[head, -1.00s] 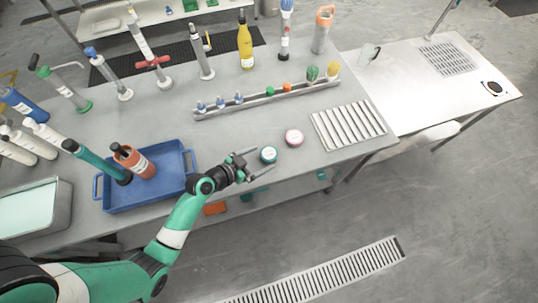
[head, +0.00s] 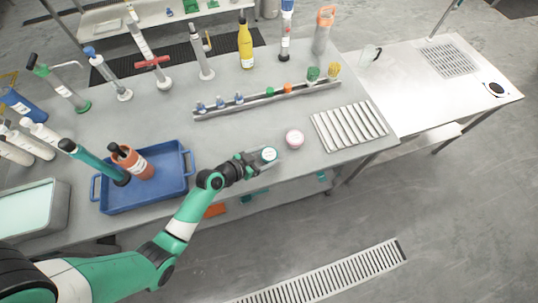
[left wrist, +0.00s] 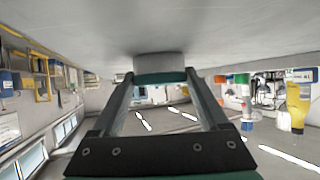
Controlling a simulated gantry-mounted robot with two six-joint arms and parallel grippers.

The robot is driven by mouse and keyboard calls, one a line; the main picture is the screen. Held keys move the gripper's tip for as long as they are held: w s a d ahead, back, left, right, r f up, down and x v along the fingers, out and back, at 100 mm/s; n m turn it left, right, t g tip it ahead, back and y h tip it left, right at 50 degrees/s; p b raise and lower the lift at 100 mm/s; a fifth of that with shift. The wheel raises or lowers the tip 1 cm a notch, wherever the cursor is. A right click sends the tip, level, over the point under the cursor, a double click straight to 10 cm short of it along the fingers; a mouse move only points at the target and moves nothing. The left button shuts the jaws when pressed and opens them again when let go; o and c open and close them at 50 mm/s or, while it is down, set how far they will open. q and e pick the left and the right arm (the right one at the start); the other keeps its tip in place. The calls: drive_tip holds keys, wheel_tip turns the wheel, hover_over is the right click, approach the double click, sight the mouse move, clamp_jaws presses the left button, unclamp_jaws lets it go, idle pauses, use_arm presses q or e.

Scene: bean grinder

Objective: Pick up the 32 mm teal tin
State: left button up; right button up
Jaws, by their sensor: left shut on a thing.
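The teal tin (head: 269,154), a small round tin with a pale label on top, stands on the grey bench near its front edge. My left gripper (head: 264,161) is shut on the tin, with a finger on each side of it. In the left wrist view the tin (left wrist: 160,72) shows as a pale and teal band between the two fingertips. The tin appears to be still at bench level. My right gripper is not in view.
A ribbed metal tray (head: 349,126) lies further right. A blue tray (head: 188,176) with bottles is at left. A long rack (head: 215,112) of small items lies behind.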

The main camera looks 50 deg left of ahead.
sight(266, 159)
use_arm(q)
drive_tip(key=shift+r, duration=0.35)
drive_tip(key=r+p, duration=0.2)
drive_tip(key=r, duration=0.1)
drive_tip(key=r+p, duration=0.1)
drive_tip(key=shift+s+d+r, duration=0.2)
drive_tip(key=shift+s+d, duration=0.2)
drive_tip(key=s+d+r+p, duration=0.4)
drive_tip(key=s+d+r, duration=0.4)
drive_tip(key=s+d, duration=0.1)
drive_tip(key=shift+s+p, duration=0.15)
drive_tip(key=shift+p, duration=0.2)
